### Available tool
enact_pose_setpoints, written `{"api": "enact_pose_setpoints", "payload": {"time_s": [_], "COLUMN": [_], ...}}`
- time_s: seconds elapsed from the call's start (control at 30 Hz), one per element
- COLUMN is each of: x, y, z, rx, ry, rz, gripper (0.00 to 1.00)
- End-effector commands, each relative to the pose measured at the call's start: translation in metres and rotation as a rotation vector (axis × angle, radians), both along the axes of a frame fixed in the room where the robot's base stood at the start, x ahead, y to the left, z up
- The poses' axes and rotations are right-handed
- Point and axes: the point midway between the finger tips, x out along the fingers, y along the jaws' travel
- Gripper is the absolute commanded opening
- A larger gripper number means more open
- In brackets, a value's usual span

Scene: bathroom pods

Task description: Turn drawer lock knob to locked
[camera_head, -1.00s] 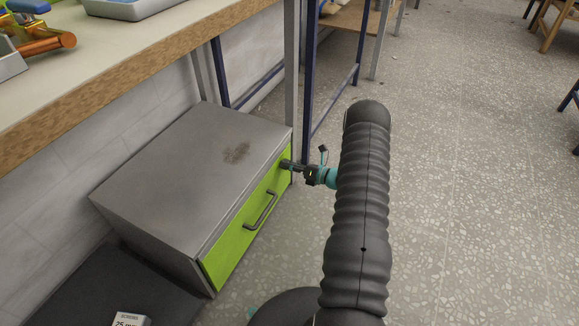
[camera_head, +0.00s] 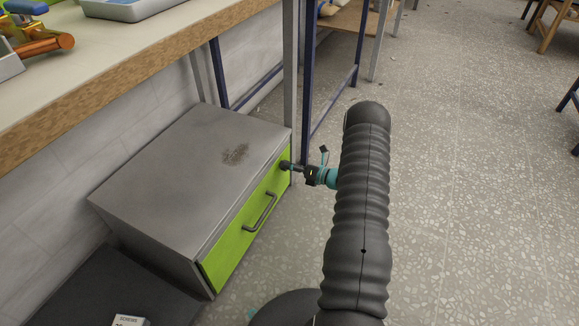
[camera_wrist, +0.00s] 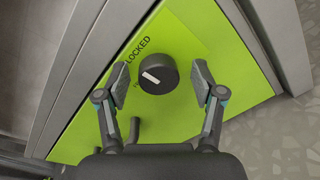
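The dark round lock knob (camera_wrist: 158,75) sits on the lime-green drawer front (camera_wrist: 185,45), with a short white mark on its face. The word LOCKED (camera_wrist: 139,50) is printed up and left of it. The mark lies slanted on the knob's left part and does not point squarely at the word. My gripper (camera_wrist: 160,82) is open, its fingers apart on either side of the knob in the picture, with gaps visible. In the head view, my gripper (camera_head: 305,171) is at the drawer's far upper corner, close to the knob (camera_head: 285,165).
The grey metal cabinet (camera_head: 175,165) stands under a workbench (camera_head: 130,65). A dark bar handle (camera_head: 260,211) sticks out of the drawer front. A blue-grey table leg (camera_head: 307,90) stands behind my gripper.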

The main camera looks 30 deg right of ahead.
Motion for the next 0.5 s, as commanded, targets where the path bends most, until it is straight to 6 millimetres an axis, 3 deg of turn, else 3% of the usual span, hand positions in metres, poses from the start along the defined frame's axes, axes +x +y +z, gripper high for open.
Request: {"api": "enact_pose_setpoints", "payload": {"time_s": [0.27, 0.5], "x": [-0.002, -0.026], "y": [0.001, -0.021], "z": [0.000, 0.003], "rx": [0.001, 0.000], "ry": [0.001, 0.000], "rz": [0.004, -0.001], "gripper": [0.68, 0.68]}}
